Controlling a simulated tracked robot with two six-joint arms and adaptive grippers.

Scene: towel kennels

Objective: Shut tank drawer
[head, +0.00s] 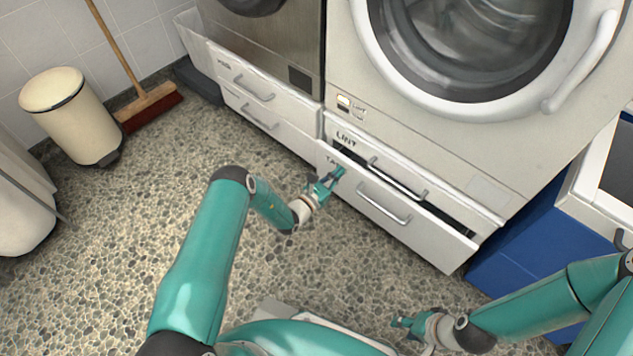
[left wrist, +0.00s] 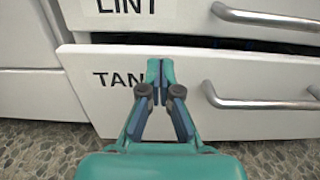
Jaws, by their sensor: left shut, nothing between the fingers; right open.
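The tank drawer (head: 400,220) is the lower drawer under the right-hand machine. It is pulled out, with a dark gap above its front panel. In the left wrist view, the drawer front (left wrist: 105,110) shows the letters TAN, and the rest of the label is hidden behind my fingers. Its bar handle (head: 385,203) is to the right of the label. My left gripper (head: 333,178) is shut and empty, its tips at the left part of the drawer front; I cannot tell whether they touch. My right gripper (head: 398,322) is open, low and away from the drawer.
The lint drawer (head: 470,187) sits directly above the tank drawer. Another machine with two drawers (head: 265,108) stands to the left. A blue cabinet (head: 530,250) is on the right. A cream bin (head: 72,120) and a broom (head: 150,105) stand far left.

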